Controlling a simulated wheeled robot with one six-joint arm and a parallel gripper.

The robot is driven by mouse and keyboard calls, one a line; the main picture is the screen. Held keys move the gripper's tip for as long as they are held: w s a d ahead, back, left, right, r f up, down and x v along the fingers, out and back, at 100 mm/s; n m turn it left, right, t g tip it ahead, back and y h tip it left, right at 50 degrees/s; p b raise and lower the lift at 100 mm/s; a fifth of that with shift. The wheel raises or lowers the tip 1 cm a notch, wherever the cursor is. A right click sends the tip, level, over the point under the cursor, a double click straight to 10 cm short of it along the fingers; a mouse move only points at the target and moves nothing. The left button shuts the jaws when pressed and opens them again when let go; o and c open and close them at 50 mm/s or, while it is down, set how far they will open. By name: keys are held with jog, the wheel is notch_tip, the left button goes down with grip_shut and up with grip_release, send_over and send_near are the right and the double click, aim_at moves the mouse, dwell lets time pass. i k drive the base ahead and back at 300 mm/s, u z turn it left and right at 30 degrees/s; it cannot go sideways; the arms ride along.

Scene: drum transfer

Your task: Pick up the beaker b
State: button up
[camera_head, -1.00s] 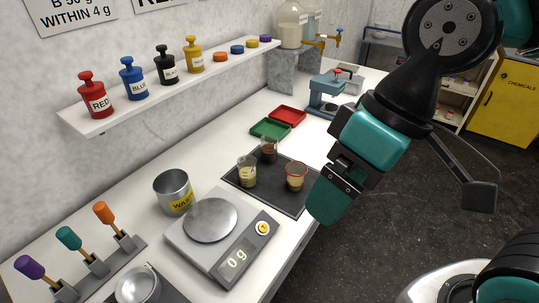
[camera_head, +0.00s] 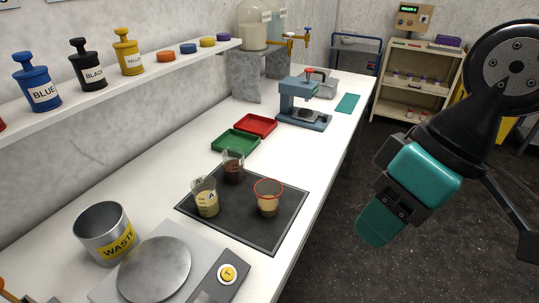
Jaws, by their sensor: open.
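Three beakers stand upright on a dark mat (camera_head: 243,237) on the white bench. The left one (camera_head: 206,198) carries a letter A and holds pale yellow contents. The back one (camera_head: 233,167) holds dark brown contents. The right one (camera_head: 268,198) has a red rim and holds tan contents above a darker bottom. I cannot read a letter B on any of them. My gripper (camera_head: 378,228) is open and apart from the beakers, to their right past the bench edge, over the floor in the picture. Its teal fingers overlap, so the gap is hidden.
A scale (camera_head: 155,270) and a waste can (camera_head: 104,234) stand at the front left. Green (camera_head: 236,142) and red (camera_head: 256,125) trays lie behind the mat. A blue press-like device (camera_head: 303,104) stands farther back. The bench right of the trays is clear.

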aim_at(232, 157)
jog(key=z, duration=0.15)
jog(key=i, duration=0.9)
jog(key=u, duration=0.6)
